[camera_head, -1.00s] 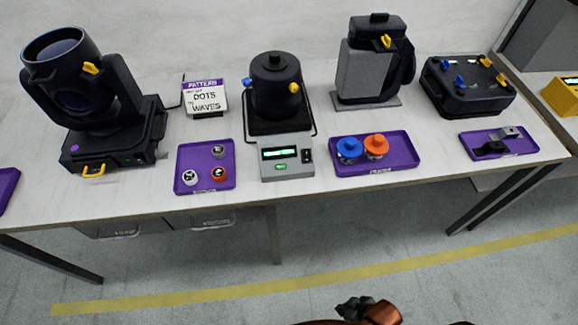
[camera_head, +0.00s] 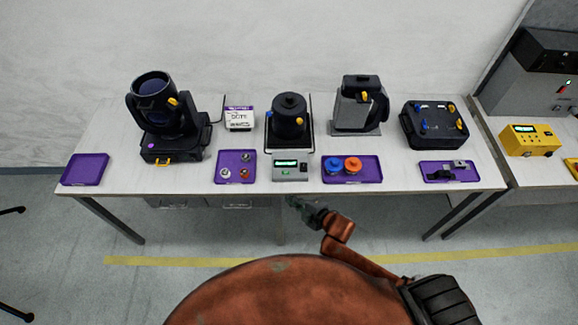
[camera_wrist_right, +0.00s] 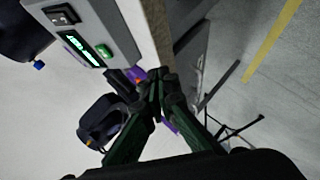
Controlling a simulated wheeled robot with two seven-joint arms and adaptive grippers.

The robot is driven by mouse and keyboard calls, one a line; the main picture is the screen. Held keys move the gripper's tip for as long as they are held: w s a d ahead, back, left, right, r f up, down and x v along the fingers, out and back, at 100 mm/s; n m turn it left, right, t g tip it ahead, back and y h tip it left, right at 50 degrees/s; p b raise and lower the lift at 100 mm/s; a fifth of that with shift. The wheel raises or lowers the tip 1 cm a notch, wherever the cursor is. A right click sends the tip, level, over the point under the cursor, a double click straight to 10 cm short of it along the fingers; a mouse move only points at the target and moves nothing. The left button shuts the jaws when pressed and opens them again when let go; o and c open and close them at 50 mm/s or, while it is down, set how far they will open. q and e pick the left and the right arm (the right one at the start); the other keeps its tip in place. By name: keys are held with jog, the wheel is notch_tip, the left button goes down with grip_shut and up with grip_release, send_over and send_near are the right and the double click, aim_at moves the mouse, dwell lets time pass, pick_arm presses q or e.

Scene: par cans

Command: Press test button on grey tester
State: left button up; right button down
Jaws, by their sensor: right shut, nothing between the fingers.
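The grey tester (camera_head: 290,172) stands at the table's front edge, below the black round unit (camera_head: 288,122). Its lit green display and green button (camera_head: 286,172) face me, with a black switch at the right. In the right wrist view the tester (camera_wrist_right: 118,24) fills the upper left, and its green button (camera_wrist_right: 104,51) shows clearly beside the display. My right gripper (camera_head: 293,202) is shut and empty, just in front of the table edge and below the tester in the head view. Its fingertips (camera_wrist_right: 156,82) look apart from the button. My left gripper is not in view.
A purple tray (camera_head: 224,176) with small round pieces lies left of the tester. Another purple tray (camera_head: 370,176) with a blue and an orange knob lies right. A moving-head light (camera_head: 165,115) stands further left. The floor before the table is open.

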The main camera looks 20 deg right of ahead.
aim_at(286, 173)
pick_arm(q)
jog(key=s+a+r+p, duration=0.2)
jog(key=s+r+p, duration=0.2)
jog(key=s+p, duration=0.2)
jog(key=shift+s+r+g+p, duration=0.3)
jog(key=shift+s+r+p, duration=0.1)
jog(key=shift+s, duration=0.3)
pick_arm(e)
jog(key=w+r+n+y, duration=0.1)
jog(key=w+r+n, duration=0.2)
jog(key=r, duration=0.8)
jog(key=shift+w+a+n+t+y, duration=0.15)
jog(key=shift+w+n+t+y, duration=0.15)
jog(key=shift+n, duration=0.5)
jog(key=w+f+b, duration=0.1)
jog(key=f+b, duration=0.1)
jog(key=w+d+f+b, duration=0.1)
jog(key=w+f+b, duration=0.2)
jog(key=f+b, duration=0.1)
jog(key=shift+w+d+b, duration=0.15)
jog(key=shift+w+b, duration=0.05)
jog(key=shift+b, duration=0.2)
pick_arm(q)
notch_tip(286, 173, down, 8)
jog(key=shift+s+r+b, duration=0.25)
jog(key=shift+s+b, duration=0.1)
pick_arm(e)
jog(key=shift+w+d+f, duration=0.1)
jog(key=shift+w+f, duration=0.35)
jog(key=shift+f, duration=0.05)
